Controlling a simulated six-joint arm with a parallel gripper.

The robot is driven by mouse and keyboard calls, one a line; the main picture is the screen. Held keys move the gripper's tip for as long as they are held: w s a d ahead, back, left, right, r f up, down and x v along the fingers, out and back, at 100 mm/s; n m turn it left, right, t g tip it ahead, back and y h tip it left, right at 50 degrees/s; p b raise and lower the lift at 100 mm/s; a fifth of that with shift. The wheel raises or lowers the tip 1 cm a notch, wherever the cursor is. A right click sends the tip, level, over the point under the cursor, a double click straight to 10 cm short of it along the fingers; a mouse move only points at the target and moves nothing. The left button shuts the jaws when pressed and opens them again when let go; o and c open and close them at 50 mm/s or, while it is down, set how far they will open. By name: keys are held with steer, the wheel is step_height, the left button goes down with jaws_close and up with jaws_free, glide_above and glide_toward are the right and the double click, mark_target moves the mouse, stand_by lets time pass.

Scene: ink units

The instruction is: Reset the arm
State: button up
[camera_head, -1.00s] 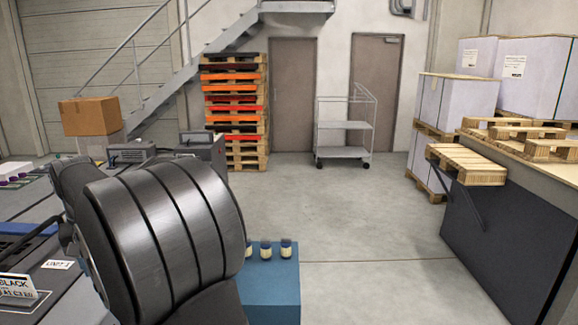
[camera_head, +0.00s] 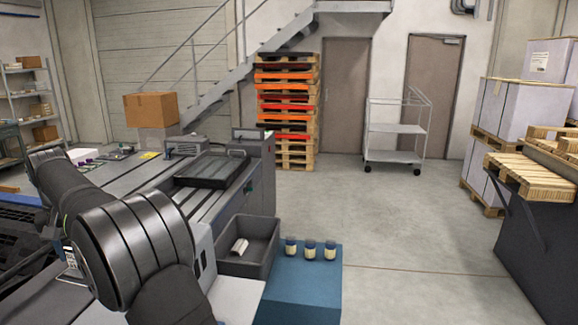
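My arm fills the lower left of the head view, with its dark, rounded link in front of the workbench. My gripper is not in view, so I cannot see its fingers or whether it holds anything. The workbench (camera_head: 140,183) is long and grey, and part of it is hidden behind my arm.
A black tray (camera_head: 210,170) lies on the bench. A grey bin (camera_head: 230,263) with a white item (camera_head: 240,246) in it stands beside a blue block (camera_head: 300,287) bearing three small jars (camera_head: 310,249). Pallets (camera_head: 287,112) and a cart (camera_head: 395,130) stand behind. The middle floor is clear.

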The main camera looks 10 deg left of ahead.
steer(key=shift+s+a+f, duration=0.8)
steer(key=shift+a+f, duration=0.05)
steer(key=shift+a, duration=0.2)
